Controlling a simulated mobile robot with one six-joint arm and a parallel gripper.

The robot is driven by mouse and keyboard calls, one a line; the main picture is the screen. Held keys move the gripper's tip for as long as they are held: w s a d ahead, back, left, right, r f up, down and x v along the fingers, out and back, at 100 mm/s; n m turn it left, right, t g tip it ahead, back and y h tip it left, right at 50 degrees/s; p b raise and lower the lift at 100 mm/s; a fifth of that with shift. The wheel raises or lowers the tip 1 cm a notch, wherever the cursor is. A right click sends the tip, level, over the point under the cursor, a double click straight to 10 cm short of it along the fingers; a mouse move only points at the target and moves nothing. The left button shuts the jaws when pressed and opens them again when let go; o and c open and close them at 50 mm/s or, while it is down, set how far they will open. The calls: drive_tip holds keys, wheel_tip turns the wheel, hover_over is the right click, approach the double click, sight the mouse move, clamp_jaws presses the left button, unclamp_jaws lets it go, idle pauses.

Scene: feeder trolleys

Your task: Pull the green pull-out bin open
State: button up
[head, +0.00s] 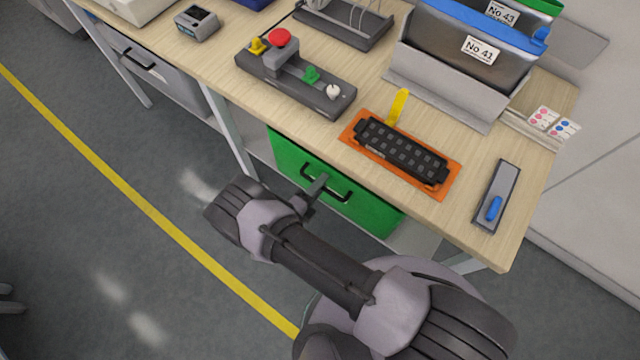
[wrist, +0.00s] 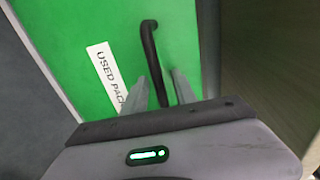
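The green pull-out bin (head: 371,212) sits under the front edge of the workbench, and its front looks about level with that edge. Its black bar handle (head: 345,192) stands out from the front. In the wrist view the green front (wrist: 88,35) carries a white label reading "USED PAC…". There the handle (wrist: 149,45) runs down between the two fingers of my gripper (wrist: 160,77). The fingers stand apart on either side of it, with green showing between handle and right finger. The handle's lower end is hidden.
The workbench (head: 440,215) above bears an orange-framed black part (head: 400,155), a control box (head: 295,80) and a blue-handled tool (head: 497,200). A bench leg (head: 228,130) stands left of the bin.

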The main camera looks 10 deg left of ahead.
clamp_jaws()
idle(1.3)
